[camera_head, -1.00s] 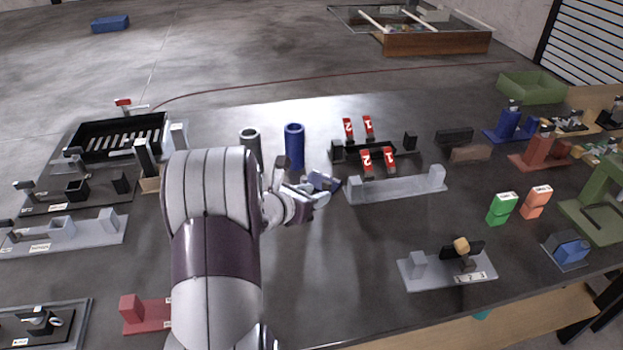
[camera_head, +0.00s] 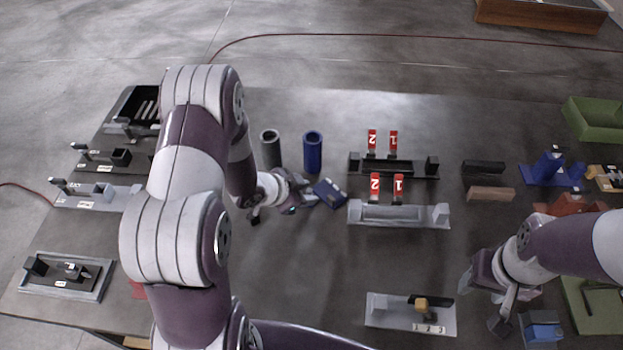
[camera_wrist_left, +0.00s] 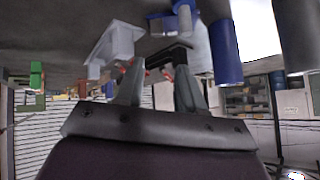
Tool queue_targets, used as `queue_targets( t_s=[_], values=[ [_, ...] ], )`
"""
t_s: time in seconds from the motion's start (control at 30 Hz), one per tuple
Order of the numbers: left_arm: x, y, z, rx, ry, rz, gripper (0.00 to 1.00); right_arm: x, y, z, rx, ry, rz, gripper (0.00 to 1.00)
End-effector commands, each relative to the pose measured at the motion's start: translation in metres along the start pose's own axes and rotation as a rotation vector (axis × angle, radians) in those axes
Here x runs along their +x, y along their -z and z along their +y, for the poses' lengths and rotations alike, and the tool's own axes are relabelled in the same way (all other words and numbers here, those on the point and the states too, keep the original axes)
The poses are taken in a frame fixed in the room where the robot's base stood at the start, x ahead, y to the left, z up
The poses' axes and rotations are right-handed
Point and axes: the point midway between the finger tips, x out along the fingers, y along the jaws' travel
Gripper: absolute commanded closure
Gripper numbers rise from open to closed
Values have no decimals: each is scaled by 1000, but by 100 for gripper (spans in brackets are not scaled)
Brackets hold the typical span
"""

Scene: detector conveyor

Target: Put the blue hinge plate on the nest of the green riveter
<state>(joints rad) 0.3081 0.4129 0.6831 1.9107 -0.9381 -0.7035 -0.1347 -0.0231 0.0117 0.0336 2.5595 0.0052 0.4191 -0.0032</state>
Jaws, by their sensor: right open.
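A small flat blue piece (camera_head: 330,192), which looks like the blue hinge plate, lies tilted in the picture in front of the blue tube. My left gripper (camera_head: 284,200) is just left of it, low over the table; whether they touch is unclear. The left wrist view shows the left fingers (camera_wrist_left: 160,88) apart with nothing visible between them. The green riveter (camera_head: 597,308) is at the right edge, largely hidden by my right arm and the frame edge; its nest cannot be made out.
The blue tube (camera_head: 312,152) and a grey tube (camera_head: 270,148) stand behind the left gripper. A grey fixture (camera_head: 400,217) and a black fixture with red numbered tags (camera_head: 395,168) are to its right. A grey numbered fixture (camera_head: 410,314) is at front.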

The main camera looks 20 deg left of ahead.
Motion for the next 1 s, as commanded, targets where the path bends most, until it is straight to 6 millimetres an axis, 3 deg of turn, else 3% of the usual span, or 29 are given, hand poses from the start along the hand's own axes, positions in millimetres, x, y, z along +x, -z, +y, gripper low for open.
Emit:
queue_targets(
  t_s=[0.1,0.2,0.4,0.67,0.8,1.0],
  values=[
    [0,-2,0,-215,2,-6,62,0,0,0,0,0,0,47],
    [7,-2,0,-289,2,-6,62,0,0,0,0,0,0,47],
    [52,-2,0,-295,0,-6,62,-4,0,0,0,0,0,47],
    [87,-2,2,-294,0,-7,62,-13,2,0,0,0,0,47],
    [114,-4,4,-292,2,-5,62,-20,2,0,0,0,1,47],
    [127,-5,4,-293,4,-5,62,-20,2,0,0,0,0,47]
  ],
)
